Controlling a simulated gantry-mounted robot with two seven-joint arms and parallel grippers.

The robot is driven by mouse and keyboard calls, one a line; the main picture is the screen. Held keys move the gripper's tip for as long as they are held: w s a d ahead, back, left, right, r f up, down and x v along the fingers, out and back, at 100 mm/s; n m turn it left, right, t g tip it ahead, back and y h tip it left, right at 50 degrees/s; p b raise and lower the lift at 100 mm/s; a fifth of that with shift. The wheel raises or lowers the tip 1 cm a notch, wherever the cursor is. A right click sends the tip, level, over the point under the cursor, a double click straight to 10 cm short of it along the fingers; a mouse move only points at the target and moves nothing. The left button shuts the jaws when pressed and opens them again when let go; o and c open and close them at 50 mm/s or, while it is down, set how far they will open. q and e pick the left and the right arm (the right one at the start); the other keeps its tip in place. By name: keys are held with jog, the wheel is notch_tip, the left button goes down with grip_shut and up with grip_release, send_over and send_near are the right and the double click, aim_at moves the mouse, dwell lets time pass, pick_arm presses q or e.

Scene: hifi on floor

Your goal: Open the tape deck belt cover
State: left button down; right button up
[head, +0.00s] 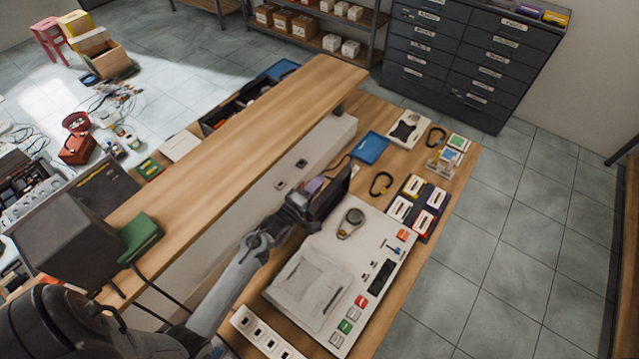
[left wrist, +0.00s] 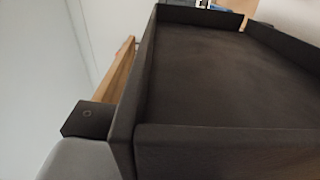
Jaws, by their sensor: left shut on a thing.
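The white tape deck (head: 352,262) lies on the wooden bench, with a square raised panel, a round grey knob (head: 351,222) and several coloured buttons. My left gripper (head: 303,199) is at the deck's far left corner, shut on the near edge of a dark, shallow, tray-like piece (head: 333,196). This piece looks tilted up; I cannot tell whether it is the belt cover or whether it is still attached to the deck. In the left wrist view the dark piece (left wrist: 225,75) fills the right side, its raised walls beside a gripper finger (left wrist: 88,120). My right gripper is not in view.
A raised wooden shelf (head: 240,135) runs along the bench's left side. A white strip (head: 262,335) with dark squares lies at the near end. Floor at right is clear.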

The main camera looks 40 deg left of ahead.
pick_arm(q)
jog(key=c, duration=1.2)
grip_release()
jog(key=shift+f, duration=0.15)
jog(key=shift+c, duration=0.2)
jog(key=shift+o, duration=0.2)
jog(key=shift+s, duration=0.1)
jog(key=s+d, duration=0.1)
jog(key=s, duration=0.9)
jog(key=shift+s+b, duration=0.35)
jog(key=shift+b, duration=0.05)
